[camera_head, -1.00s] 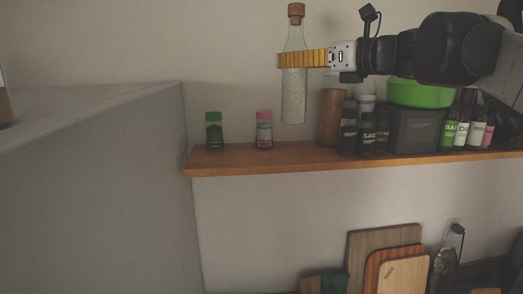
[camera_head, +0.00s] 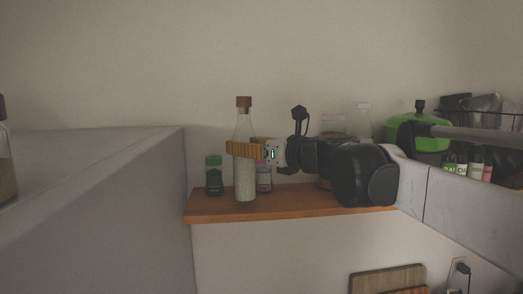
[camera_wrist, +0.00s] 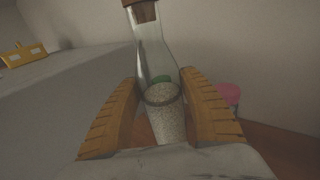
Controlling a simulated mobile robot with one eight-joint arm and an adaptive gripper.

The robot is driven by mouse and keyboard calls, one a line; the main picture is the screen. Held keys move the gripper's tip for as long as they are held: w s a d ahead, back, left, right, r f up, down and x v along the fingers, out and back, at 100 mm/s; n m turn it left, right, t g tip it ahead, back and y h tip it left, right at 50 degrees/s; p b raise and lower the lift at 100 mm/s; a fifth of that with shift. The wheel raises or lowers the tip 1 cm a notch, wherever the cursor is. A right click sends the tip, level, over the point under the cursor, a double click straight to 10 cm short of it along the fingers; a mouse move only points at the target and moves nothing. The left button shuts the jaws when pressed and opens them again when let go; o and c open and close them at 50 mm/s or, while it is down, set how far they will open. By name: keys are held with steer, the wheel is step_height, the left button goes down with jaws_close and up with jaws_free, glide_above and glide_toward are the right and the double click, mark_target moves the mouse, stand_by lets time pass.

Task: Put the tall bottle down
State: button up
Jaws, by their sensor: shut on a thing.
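The tall bottle (camera_head: 245,183) is clear glass with a cork top and pale grains inside. It is upright at the left part of the wooden shelf (camera_head: 293,200), its base overlapping the shelf in the head view; I cannot tell whether it touches. My gripper (camera_head: 245,150) comes from the right and is shut around the bottle's middle with its yellow fingers. In the wrist view the bottle (camera_wrist: 155,65) stands between both fingers (camera_wrist: 160,110), its cork cut off at the top edge.
A green-capped jar (camera_head: 214,175) stands left of the bottle, and a pink-lidded jar (camera_head: 264,180) just right, partly hidden by my gripper. My arm hides more items on the right. A grey surface (camera_head: 100,190) bounds the left. A green pot (camera_head: 418,132) shows at right.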

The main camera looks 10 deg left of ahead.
steer(key=shift+w+f, duration=0.15)
steer(key=shift+f, duration=0.8)
steer(key=shift+f, duration=0.1)
steer(key=o, duration=1.4)
